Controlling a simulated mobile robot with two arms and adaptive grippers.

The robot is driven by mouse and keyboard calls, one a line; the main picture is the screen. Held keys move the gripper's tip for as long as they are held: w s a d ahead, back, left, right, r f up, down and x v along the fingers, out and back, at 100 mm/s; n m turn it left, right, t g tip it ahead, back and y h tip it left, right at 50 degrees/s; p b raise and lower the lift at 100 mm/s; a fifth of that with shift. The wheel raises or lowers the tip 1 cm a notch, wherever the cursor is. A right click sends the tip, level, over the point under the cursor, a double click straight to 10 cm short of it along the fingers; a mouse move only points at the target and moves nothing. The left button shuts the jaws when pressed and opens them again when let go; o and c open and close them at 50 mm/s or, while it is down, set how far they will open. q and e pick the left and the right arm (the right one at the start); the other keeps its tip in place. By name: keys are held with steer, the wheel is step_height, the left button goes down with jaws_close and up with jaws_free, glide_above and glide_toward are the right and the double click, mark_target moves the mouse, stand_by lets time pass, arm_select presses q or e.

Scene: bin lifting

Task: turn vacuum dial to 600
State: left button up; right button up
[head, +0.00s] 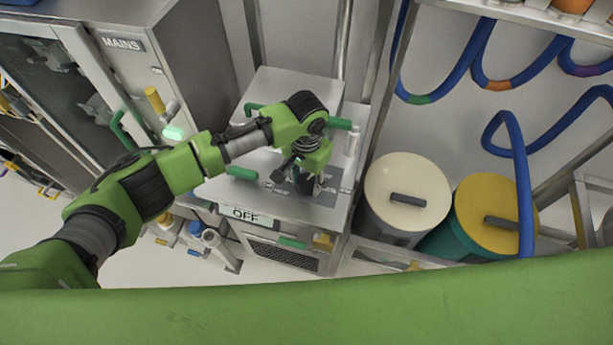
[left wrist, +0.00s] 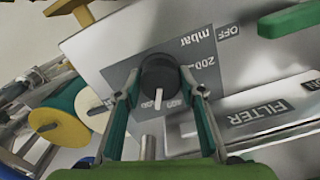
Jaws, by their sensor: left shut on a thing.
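In the left wrist view the pointer points down the picture, away from "OFF". My left gripper (left wrist: 160,92) is shut on the dial, one finger on each side. In the head view my left gripper (head: 308,180) reaches down onto the top of the steel unit (head: 275,205) and hides most of the dial. My right gripper is not in view.
A steel cabinet labelled "MAINS" (head: 122,44) stands at the left. Green handles (head: 242,173) stick up around the unit. A white-lidded drum (head: 400,180) and a yellow-lidded drum (head: 490,200) stand at the right, with blue hoses (head: 522,170) hanging above.

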mark_target(307, 180)
arm_select(q)
steer(key=m+p, duration=0.1)
steer(key=m, duration=0.4)
steer(key=shift+r+m, duration=0.1)
steer(key=shift+m, duration=0.2)
steer(key=shift+m+p, duration=0.4)
steer(key=shift+m, duration=1.9)
steer(key=o, duration=1.1)
step_height(307, 180, up, 12)
steer(key=shift+f, duration=0.1)
